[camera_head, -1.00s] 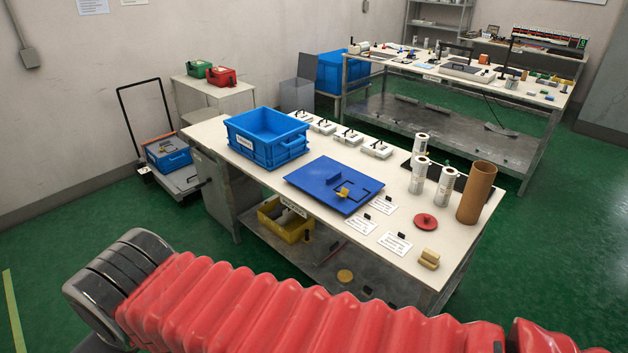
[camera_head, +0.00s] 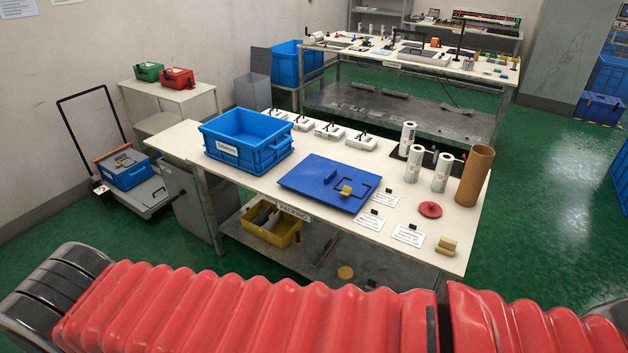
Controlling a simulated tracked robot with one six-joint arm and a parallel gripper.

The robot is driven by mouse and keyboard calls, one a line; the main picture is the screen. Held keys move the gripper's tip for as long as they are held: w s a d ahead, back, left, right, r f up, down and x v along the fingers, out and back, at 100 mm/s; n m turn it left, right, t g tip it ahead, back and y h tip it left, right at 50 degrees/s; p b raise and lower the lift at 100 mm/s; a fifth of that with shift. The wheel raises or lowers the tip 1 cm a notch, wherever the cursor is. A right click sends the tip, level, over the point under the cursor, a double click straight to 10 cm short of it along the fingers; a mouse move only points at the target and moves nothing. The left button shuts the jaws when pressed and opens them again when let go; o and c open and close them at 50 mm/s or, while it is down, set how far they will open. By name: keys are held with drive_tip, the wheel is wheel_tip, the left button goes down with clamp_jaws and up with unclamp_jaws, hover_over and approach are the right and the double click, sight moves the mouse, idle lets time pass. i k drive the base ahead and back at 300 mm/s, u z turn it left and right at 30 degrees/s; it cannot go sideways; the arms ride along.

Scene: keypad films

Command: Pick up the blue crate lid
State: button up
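The blue crate lid (camera_head: 318,181) lies flat on the white packing table (camera_head: 243,183), right of the open blue crate (camera_head: 270,157). My red ribbed arm crosses the bottom of the view, in front of the table and apart from the lid. My gripper is not in view.
Right of the lid are white label rolls (camera_head: 442,172), a brown cardboard tube (camera_head: 474,176), a red disc (camera_head: 430,209), white cards (camera_head: 408,235) and a yellow block (camera_head: 446,245). Several white devices (camera_head: 330,133) line the back edge. A yellow bin (camera_head: 271,226) sits below.

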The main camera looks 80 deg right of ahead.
sight(322, 179)
drive_tip(key=z, duration=0.05)
drive_tip(key=i, duration=1.6)
drive_tip(key=z, duration=3)
